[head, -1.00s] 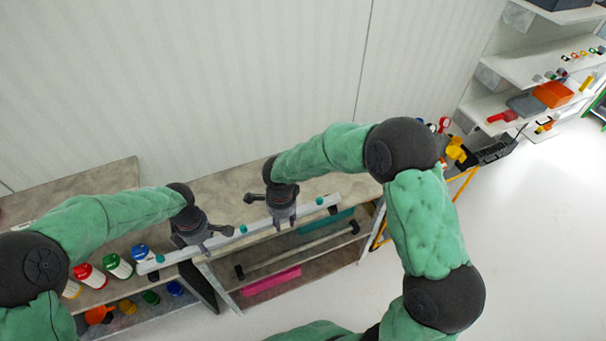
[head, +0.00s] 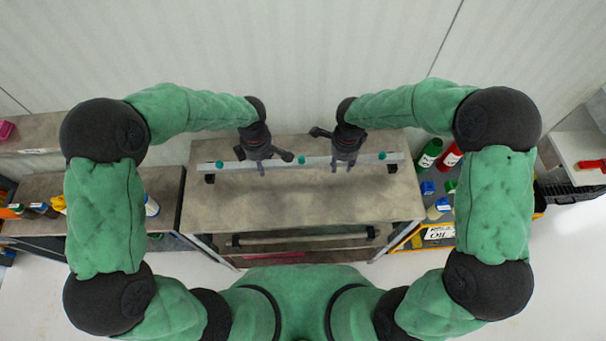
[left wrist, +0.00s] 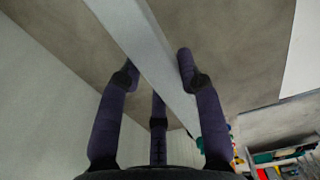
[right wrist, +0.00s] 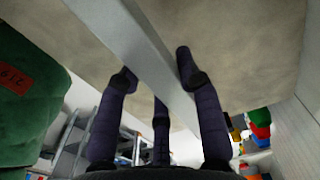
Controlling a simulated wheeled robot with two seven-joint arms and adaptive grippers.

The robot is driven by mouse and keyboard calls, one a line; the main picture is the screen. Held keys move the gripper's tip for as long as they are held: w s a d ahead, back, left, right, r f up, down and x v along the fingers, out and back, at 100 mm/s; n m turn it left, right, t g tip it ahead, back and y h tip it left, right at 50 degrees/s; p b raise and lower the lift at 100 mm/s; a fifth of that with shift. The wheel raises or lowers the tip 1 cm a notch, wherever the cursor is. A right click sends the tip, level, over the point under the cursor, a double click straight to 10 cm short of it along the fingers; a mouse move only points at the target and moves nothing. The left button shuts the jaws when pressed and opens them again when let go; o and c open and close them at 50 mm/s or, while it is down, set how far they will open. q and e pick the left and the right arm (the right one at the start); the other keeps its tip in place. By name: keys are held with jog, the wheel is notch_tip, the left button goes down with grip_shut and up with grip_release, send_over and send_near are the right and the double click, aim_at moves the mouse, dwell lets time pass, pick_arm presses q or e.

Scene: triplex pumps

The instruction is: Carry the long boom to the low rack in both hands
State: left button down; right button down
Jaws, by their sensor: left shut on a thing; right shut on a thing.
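The long boom (head: 232,164) is a pale grey bar with teal knobs. It lies crosswise over the back of the low rack's brown top (head: 300,208) in the head view. My left gripper (head: 262,170) is shut on the boom left of its middle, and my right gripper (head: 341,166) is shut on it to the right. The boom runs between the fingers in the left wrist view (left wrist: 150,50) and the right wrist view (right wrist: 140,50). Dark blocks (head: 210,179) show just below the boom's ends; I cannot tell whether it touches them.
A lower shelf under the top holds a long bar (head: 300,238). Shelves with bottles and bins stand at left (head: 40,190) and right (head: 440,190). A pale wall (head: 300,50) rises close behind. The front of the brown top is bare.

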pick_arm(q)
jog(key=shift+s+a+r, duration=0.1)
jog(key=shift+r, duration=0.05)
pick_arm(e)
jog(key=shift+s+r, duration=0.1)
jog(key=shift+r, duration=0.05)
